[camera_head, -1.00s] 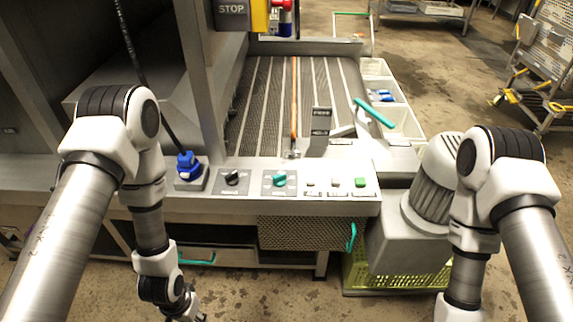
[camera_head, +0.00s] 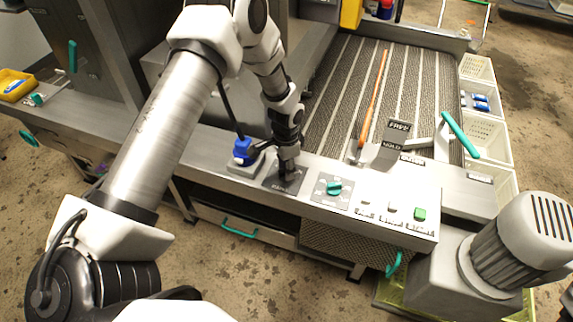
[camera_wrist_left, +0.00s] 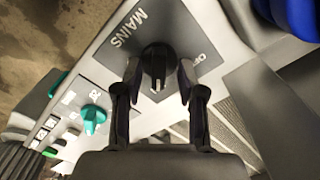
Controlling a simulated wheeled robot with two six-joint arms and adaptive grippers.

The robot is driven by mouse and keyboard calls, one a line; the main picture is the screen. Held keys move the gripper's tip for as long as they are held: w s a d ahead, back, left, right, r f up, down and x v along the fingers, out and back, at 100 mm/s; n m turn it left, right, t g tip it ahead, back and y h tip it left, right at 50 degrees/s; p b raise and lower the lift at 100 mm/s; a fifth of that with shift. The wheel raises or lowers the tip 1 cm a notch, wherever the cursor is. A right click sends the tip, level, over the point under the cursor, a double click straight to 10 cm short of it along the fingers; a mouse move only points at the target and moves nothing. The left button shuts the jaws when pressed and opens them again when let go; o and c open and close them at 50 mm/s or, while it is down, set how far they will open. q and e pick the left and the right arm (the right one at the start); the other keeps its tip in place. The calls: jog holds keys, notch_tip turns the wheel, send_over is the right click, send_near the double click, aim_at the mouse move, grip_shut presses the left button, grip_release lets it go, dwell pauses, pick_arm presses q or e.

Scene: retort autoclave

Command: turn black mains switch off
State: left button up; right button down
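The black mains switch (camera_wrist_left: 158,58) is a round knob with a raised grip on a dark plate lettered MAINS in the left wrist view. A partly hidden label beside it seems to start with "O". In the head view my left gripper (camera_head: 287,170) comes down over the switch's plate (camera_head: 284,187) and hides most of the knob. In the wrist view the two fingers of my left gripper (camera_wrist_left: 159,72) stand apart, one on each side of the knob; I see no clear contact. My right gripper is out of view.
A teal rotary switch (camera_head: 333,188) sits just right of the mains plate, with small push buttons and a green button (camera_head: 420,214) beyond. A blue plug or connector (camera_head: 243,151) stands close on the left. A slatted conveyor (camera_head: 350,85) lies behind.

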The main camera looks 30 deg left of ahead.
pick_arm(q)
jog(key=shift+s+r, duration=0.1)
jog(key=shift+s, duration=0.1)
grip_shut()
jog(key=shift+n, duration=0.4)
jog(key=n+p, duration=0.1)
jog(key=n, duration=0.3)
jog(key=shift+p, duration=0.35)
jog(key=n+p, duration=0.1)
jog(key=n, duration=0.3)
jog(key=shift+r+n+p, duration=0.1)
jog(key=shift+n+p, duration=0.3)
jog(key=n+p, duration=0.2)
jog(key=n, duration=0.3)
jog(key=shift+p, duration=0.3)
jog(key=shift+n+p, duration=0.7)
jog(key=shift+n, duration=1)
